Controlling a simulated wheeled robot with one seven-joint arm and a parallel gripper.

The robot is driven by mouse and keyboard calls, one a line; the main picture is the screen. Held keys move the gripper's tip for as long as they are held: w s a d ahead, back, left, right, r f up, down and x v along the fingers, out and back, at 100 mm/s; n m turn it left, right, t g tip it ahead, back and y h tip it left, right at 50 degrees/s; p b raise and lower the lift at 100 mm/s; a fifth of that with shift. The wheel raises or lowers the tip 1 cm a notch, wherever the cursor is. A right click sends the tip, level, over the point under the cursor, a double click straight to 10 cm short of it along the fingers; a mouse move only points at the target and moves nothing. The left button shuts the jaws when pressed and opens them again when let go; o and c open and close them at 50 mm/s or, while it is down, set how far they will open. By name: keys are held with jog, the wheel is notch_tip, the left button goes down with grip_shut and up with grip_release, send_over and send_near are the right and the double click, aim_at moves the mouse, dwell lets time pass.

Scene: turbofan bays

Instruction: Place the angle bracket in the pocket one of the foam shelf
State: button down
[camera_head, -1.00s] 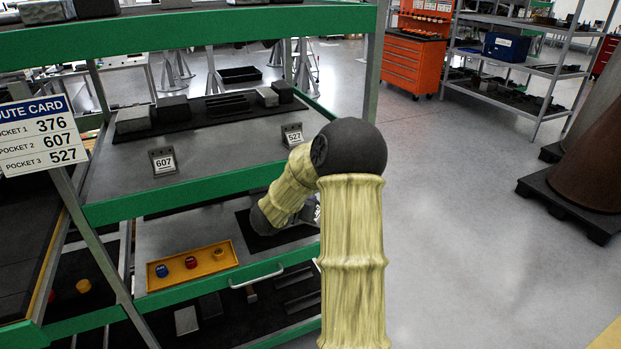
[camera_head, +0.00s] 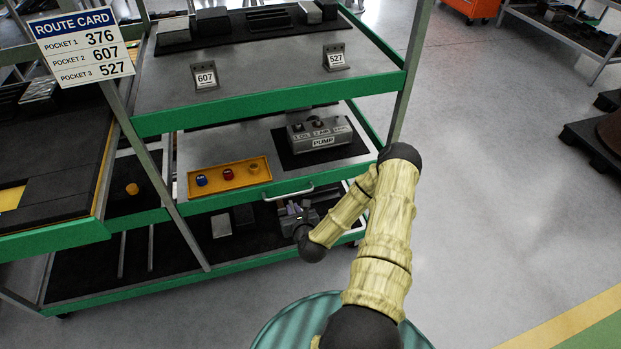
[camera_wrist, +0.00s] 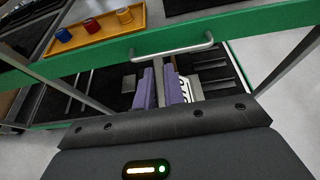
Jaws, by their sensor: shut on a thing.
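My gripper (camera_head: 296,210) is in front of the green rack, just below the drawer handle, and points toward the rack. In the wrist view its two purple fingers (camera_wrist: 160,88) are shut on a thin light grey piece, which I take for the angle bracket (camera_wrist: 159,78). A white patch with black marks (camera_wrist: 187,90) shows beside the right finger; I cannot read it. Two other angle brackets, labelled 607 (camera_head: 205,77) and 527 (camera_head: 336,58), stand on the upper shelf. A dark foam-like shelf (camera_head: 60,150) with a yellow patch lies at the left, partly out of view.
The route card (camera_head: 83,46) lists pocket 1 as 376, pocket 2 as 607, pocket 3 as 527. A drawer handle (camera_head: 288,193) juts out above my gripper. A yellow tray (camera_head: 230,177) and a pump block (camera_head: 320,135) sit behind it.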

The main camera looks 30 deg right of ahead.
jog(key=s+a+f+n+y, duration=0.1)
jog(key=s+a, duration=0.1)
jog(key=a, duration=0.4)
jog(key=s+a+f+n+y+p, duration=0.1)
jog(key=s+a+y, duration=0.1)
jog(key=a, duration=0.5)
jog(key=shift+s+n+t, duration=0.3)
jog(key=shift+s, duration=0.35)
jog(key=shift+w+a+f, duration=0.1)
jog(key=shift+a, duration=0.1)
